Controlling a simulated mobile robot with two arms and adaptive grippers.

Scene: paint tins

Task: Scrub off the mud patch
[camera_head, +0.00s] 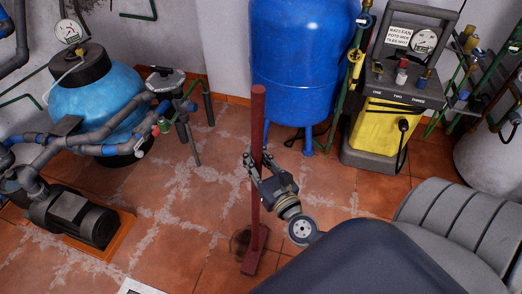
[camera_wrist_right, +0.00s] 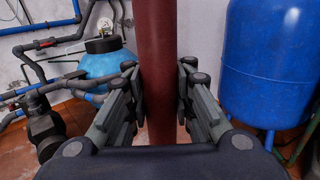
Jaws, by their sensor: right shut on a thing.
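A dark brown mud patch (camera_head: 238,243) lies on the tiled floor in the lower middle of the head view. A dark red scrubbing brush (camera_head: 258,118) stands nearly upright, with its long handle rising past the blue tank. Its narrow head (camera_head: 254,260) is at the floor, at the right side of the mud patch, partly overlapping it in the picture. I cannot tell whether the bristles touch the floor. My right gripper (camera_head: 256,165) is shut around the handle. The handle (camera_wrist_right: 158,40) also shows between its fingers in the right wrist view. My left gripper is not in view.
A tall blue tank (camera_head: 300,60) and a yellow-and-grey machine (camera_head: 385,125) stand behind. A light blue filter vessel (camera_head: 95,90), grey pipes and a black pump (camera_head: 75,215) are on the left. Open tiles (camera_head: 175,225) with pale stained joints lie left of the patch.

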